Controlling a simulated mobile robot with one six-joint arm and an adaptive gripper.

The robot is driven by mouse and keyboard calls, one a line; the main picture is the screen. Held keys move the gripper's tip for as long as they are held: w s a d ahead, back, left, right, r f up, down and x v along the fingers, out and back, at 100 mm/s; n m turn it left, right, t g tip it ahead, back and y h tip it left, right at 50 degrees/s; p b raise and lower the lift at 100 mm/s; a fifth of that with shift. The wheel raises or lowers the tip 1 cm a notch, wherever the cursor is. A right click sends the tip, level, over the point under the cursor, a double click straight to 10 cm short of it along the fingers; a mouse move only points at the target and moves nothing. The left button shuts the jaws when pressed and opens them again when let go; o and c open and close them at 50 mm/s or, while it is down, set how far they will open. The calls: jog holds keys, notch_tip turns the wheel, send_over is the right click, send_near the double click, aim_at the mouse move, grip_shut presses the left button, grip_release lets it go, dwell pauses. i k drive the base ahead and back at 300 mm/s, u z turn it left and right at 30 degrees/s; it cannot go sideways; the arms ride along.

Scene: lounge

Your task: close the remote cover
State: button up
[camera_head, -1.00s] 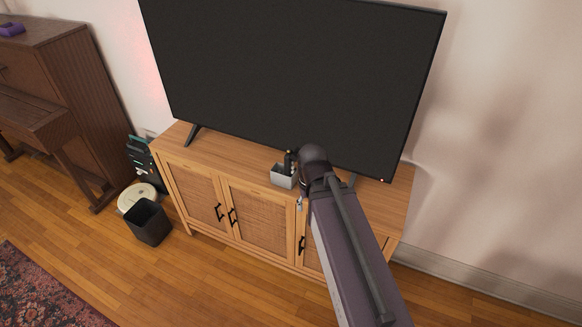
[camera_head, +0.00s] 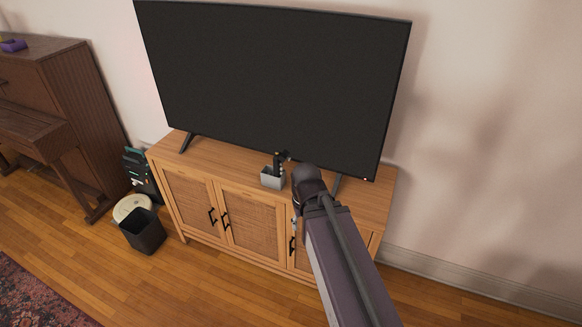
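A small light grey open box (camera_head: 272,181) stands on top of the wooden cabinet, in front of the TV. A dark upright item (camera_head: 278,164) sticks up out of it, with a dark piece (camera_head: 286,156) reaching to the right at its top. It may be the remote, but it is too small to tell, and I cannot make out a cover. My arm reaches in from the lower right, its dark elbow just right of the box. My gripper's fingers are hidden behind the arm or too small to make out. I cannot see them touching anything.
The wooden cabinet (camera_head: 190,170) has woven doors with black handles. A large TV (camera_head: 270,80) stands on it close behind the box. A black bin (camera_head: 143,232) and a round white object (camera_head: 131,207) are on the floor to the left, near a brown piano (camera_head: 70,90).

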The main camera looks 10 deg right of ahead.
aim_at(283, 158)
jog(key=u, duration=0.55)
jog(key=k, duration=0.2)
jog(key=z, duration=1.85)
jog(key=i, duration=0.75)
jog(key=u, duration=0.75)
